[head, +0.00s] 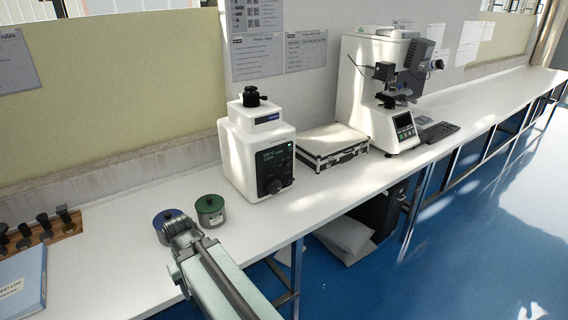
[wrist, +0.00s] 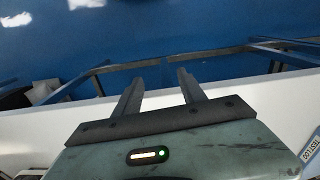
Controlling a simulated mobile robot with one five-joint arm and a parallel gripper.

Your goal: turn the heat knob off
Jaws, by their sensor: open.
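A white machine (head: 236,150) stands on the bench in the head view, with a black front panel that bears a small green light. A dark round knob (head: 274,186) sits low on that panel; its markings are too small to read. My gripper (wrist: 158,79) is open and empty in the wrist view, its two fingers apart over the bench edge and blue floor. In the head view my arm reaches up from the bottom, left of the machine and apart from it. The knob is not in the wrist view.
A black-and-silver case (head: 332,147) lies right of the machine, with a larger tester (head: 372,85) beyond. The bench front before the machine is clear.

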